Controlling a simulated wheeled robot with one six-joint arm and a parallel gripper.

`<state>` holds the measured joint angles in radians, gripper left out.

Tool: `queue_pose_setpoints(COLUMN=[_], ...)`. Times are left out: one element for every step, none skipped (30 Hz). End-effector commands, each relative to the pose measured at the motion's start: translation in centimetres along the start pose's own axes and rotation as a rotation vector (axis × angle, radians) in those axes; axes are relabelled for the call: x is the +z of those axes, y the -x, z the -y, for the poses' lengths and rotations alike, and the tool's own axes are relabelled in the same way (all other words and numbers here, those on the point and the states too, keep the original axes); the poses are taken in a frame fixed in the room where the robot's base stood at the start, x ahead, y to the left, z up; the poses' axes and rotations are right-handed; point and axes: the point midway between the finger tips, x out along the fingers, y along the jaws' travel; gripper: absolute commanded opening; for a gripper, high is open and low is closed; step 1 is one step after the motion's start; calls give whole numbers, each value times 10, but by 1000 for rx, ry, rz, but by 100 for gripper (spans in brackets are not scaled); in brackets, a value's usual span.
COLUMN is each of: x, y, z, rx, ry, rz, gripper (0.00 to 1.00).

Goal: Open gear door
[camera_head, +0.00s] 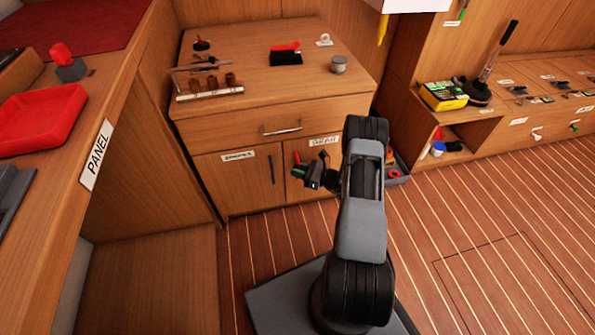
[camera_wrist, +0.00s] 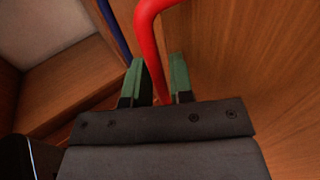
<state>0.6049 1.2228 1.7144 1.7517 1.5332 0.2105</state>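The gear door (camera_head: 325,178) is the right door of the wooden cabinet, under a white label (camera_head: 325,141). It looks closed in the head view. Its red handle (camera_head: 297,160) shows just behind my gripper (camera_head: 312,176), which is at the door's left part. In the wrist view the curved red bar (camera_wrist: 147,35) runs down between the two green fingers of my gripper (camera_wrist: 157,78). The fingers are apart, with a small gap between the bar and the right finger. Part of the door is hidden behind my arm in the head view.
The left door (camera_head: 236,182) has a blue handle (camera_head: 271,168), close beside the red one. A drawer (camera_head: 275,122) with a metal handle is above the doors. A PANEL counter (camera_head: 75,165) stands at the left. A low bin (camera_head: 398,165) is right of the cabinet. Plank floor (camera_head: 480,230) is open at the right.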

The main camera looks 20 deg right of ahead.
Motion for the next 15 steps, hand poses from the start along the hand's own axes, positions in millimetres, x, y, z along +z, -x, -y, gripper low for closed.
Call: queue_pose_setpoints(x=[0,0,0,0,0,0,0,0,0,0,0,0,0,0,0], y=[-1,-1,-1,-1,-1,-1,-1,-1,-1,-1,-1,-1,-1,-1,-1], z=[0,0,0,0,0,0,0,0,0,0,0,0,0,0,0], rx=[0,0,0,0,0,0,0,1,1,1,1,1,1,1,1], ry=[0,0,0,0,0,0,0,0,0,0,0,0,0,0,0], rz=[0,0,0,0,0,0,0,0,0,0,0,0,0,0,0], gripper=[21,21,21,21,21,21,21,21,19,16,13,9,6,3,0])
